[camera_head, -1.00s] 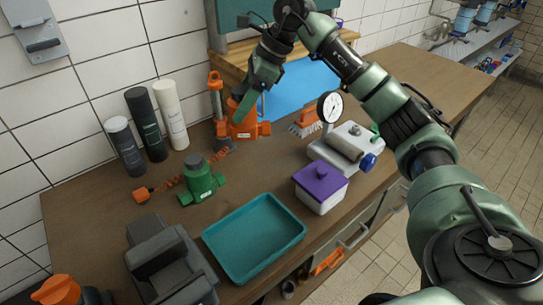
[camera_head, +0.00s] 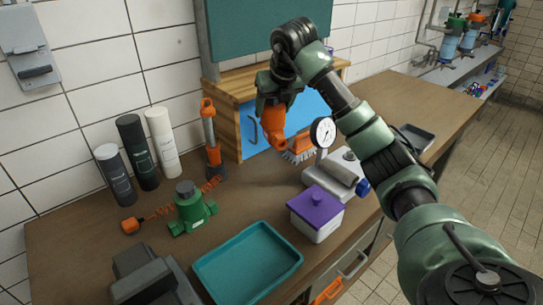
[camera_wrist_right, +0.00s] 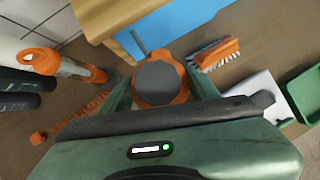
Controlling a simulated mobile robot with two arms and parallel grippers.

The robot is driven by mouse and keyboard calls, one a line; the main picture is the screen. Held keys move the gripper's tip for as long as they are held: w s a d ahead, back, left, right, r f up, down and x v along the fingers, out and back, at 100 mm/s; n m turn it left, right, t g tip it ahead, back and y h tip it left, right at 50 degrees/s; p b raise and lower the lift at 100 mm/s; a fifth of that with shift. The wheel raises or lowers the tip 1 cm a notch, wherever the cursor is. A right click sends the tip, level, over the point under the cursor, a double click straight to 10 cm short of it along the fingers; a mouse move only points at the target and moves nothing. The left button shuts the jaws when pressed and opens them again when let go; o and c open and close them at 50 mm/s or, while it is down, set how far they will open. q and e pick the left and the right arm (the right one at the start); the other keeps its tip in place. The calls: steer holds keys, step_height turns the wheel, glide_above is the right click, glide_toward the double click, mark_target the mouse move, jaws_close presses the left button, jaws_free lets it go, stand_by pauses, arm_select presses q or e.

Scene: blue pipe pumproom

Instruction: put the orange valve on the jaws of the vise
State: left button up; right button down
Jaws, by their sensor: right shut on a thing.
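The orange valve (camera_head: 274,130) hangs in my right gripper (camera_head: 273,104), above the back of the bench and in front of the blue panel. In the right wrist view the valve (camera_wrist_right: 160,82) shows its round grey top and orange body between the two green fingers. The gripper is shut on it. The dark grey vise (camera_head: 150,278) stands at the front left of the bench, well to the left of and nearer than the valve. Its lower part is cut off by the picture edge. My left gripper is not in view.
A green valve (camera_head: 191,208) stands behind the vise, and a teal tray (camera_head: 248,262) lies right of it. A purple-lidded box (camera_head: 316,213), gauge (camera_head: 322,132) and brush (camera_head: 300,148) are to the right. Several bottles (camera_head: 137,150) and an orange-ended tool (camera_head: 211,138) stand behind.

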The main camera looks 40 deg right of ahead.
step_height(320, 180, down, 14)
steer(key=p, duration=0.1)
steer(key=shift+r, duration=0.15)
stand_by(0.3)
steer(key=shift+c, duration=2)
jaws_free()
